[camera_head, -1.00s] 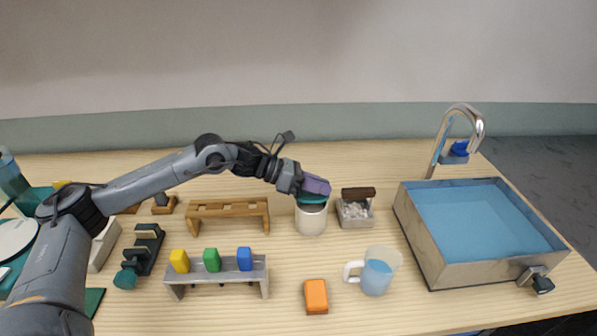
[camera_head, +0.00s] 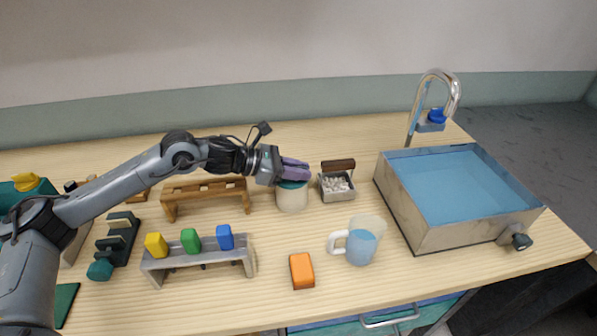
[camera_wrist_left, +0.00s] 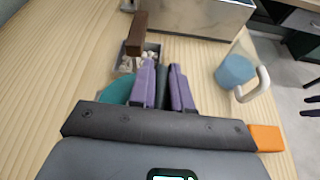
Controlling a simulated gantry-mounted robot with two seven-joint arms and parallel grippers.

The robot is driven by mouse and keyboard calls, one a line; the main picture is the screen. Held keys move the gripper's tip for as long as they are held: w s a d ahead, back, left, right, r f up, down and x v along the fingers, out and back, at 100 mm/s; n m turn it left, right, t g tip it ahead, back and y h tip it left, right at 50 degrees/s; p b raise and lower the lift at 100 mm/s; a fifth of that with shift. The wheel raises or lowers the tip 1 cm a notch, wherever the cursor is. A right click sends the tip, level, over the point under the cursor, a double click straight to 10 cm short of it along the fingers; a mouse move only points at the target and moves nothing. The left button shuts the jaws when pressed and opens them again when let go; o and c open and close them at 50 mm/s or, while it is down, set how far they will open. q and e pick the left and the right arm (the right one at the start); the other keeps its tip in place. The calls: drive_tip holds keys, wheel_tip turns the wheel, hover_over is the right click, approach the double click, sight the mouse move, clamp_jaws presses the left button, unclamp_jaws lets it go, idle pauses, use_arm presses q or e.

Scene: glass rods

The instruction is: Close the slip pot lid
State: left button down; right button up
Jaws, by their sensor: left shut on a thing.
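The slip pot (camera_head: 292,199) is a cream-white cylinder standing upright in the middle of the table. Its teal lid (camera_head: 291,184) shows at the pot's mouth, partly hidden under the purple fingers; I cannot tell whether it lies fully flat on the rim. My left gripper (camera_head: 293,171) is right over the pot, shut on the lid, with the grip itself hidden. In the left wrist view the teal lid (camera_wrist_left: 116,91) shows left of my left gripper's fingers (camera_wrist_left: 166,72). My right gripper is not in view.
A box of white pieces (camera_head: 336,186) with a brown block stands close right of the pot. A wooden rack (camera_head: 205,190) is left. In front are a blue-filled mug (camera_head: 361,246), an orange block (camera_head: 302,270) and a grey rack (camera_head: 200,262). A basin (camera_head: 412,222) stands right.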

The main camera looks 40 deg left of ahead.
use_arm(q)
drive_tip(key=shift+a+f, duration=0.1)
drive_tip(key=c, duration=1.1)
unclamp_jaws()
drive_tip(key=shift+c, duration=0.2)
drive_tip(key=shift+s+a, duration=0.3)
drive_tip(key=b+v, duration=0.1)
drive_tip(key=v, duration=0.9)
drive_tip(key=shift+r+b, duration=0.2)
drive_tip(key=shift+b, duration=0.15)
drive_tip(key=shift+d, duration=0.1)
